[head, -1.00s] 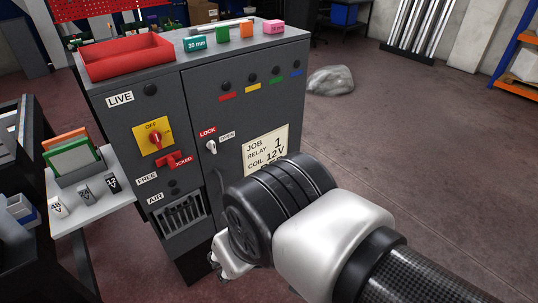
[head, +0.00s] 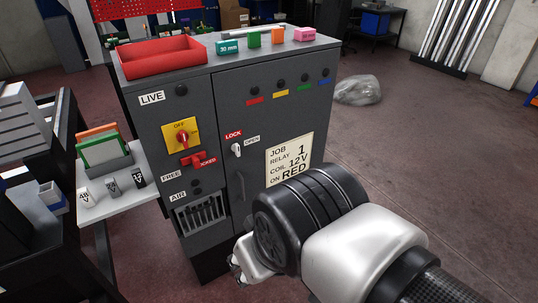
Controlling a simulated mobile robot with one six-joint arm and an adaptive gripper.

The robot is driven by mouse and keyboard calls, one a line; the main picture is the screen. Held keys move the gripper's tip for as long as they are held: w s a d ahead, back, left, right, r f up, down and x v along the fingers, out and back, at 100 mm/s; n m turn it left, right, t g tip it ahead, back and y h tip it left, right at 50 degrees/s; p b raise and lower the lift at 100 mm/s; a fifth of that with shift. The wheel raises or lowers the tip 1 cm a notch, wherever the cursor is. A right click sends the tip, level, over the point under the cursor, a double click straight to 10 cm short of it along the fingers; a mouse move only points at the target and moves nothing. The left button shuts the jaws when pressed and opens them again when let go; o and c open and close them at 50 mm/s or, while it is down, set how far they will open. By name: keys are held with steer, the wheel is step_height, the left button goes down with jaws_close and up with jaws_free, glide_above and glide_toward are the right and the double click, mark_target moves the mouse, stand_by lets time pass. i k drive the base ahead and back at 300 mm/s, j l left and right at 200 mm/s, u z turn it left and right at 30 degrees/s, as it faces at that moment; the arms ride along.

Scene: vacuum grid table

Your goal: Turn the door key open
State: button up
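The door key (head: 236,149) is a small white key on the grey cabinet's door, between a red LOCK label (head: 233,134) and a white OPEN label (head: 252,140). It looks roughly upright, its tip towards LOCK. The cabinet door (head: 225,100) is shut, with a dark handle below the key. My gripper (head: 238,273) is low in front of the cabinet, below and apart from the key. My wrist hides most of it, so its fingers cannot be judged.
A red tray (head: 160,57) and several coloured blocks stand on the cabinet top. A red rotary switch (head: 183,138) on yellow sits left of the door. A side shelf (head: 120,200) holds cards and small labelled blocks. Open floor lies to the right.

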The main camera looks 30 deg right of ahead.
mark_target(235, 147)
steer(key=i+j+z, duration=0.35)
steer(key=i, duration=0.15)
steer(key=i+j+z, duration=0.3)
steer(key=i+j, duration=0.15)
